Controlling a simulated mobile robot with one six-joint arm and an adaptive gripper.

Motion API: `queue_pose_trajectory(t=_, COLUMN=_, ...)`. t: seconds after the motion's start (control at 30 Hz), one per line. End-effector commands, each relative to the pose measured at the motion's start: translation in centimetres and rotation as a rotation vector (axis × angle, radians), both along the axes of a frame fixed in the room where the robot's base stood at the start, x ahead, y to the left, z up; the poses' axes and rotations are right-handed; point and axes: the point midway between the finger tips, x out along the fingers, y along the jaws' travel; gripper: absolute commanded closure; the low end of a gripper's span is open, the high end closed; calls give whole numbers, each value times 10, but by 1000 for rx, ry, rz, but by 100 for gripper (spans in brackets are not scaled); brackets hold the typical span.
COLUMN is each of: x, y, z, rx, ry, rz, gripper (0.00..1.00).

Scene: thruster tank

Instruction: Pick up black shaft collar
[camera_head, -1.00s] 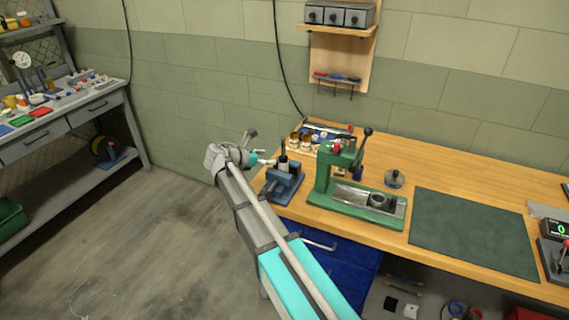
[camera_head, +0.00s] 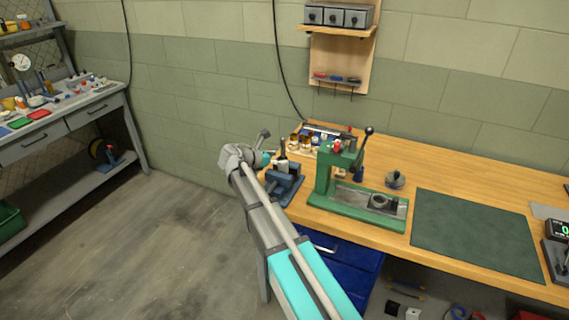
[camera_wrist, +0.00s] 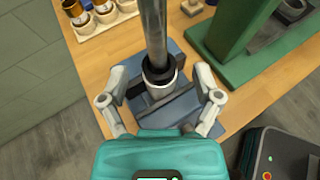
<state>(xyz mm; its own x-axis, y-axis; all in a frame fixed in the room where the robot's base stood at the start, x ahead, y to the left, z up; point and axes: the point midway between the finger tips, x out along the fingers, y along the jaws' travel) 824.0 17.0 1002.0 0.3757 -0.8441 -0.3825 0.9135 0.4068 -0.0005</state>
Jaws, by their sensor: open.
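The black shaft collar (camera_wrist: 149,73) is a dark ring around an upright grey shaft (camera_wrist: 154,30) in the wrist view. A pale, light-coloured ring shows just below it. The shaft stands over the blue vise (camera_wrist: 180,58), which also shows at the bench's left end in the head view (camera_head: 283,187). My gripper (camera_wrist: 161,80) is open, with one finger on each side of the collar and a gap to each. In the head view my gripper (camera_head: 270,160) is at the vise, and the collar is too small to make out clearly.
A green arbor press (camera_head: 345,205) stands close right of the vise. A tray with small cups (camera_wrist: 95,18) lies behind it. A dark green mat (camera_head: 475,232) lies on the bench's right. A grey box with coloured buttons (camera_wrist: 275,155) shows at the wrist view's lower right.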

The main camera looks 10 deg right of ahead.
Motion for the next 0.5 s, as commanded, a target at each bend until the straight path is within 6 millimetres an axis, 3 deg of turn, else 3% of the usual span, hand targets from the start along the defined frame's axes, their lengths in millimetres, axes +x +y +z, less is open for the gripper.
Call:
queue_pose_trajectory(t=0.2, x=7, y=-15, z=-8, rx=0, ry=0, rz=0, gripper=18)
queue_pose_trajectory(t=0.5, x=7, y=-15, z=-7, rx=0, ry=0, rz=1, gripper=18)
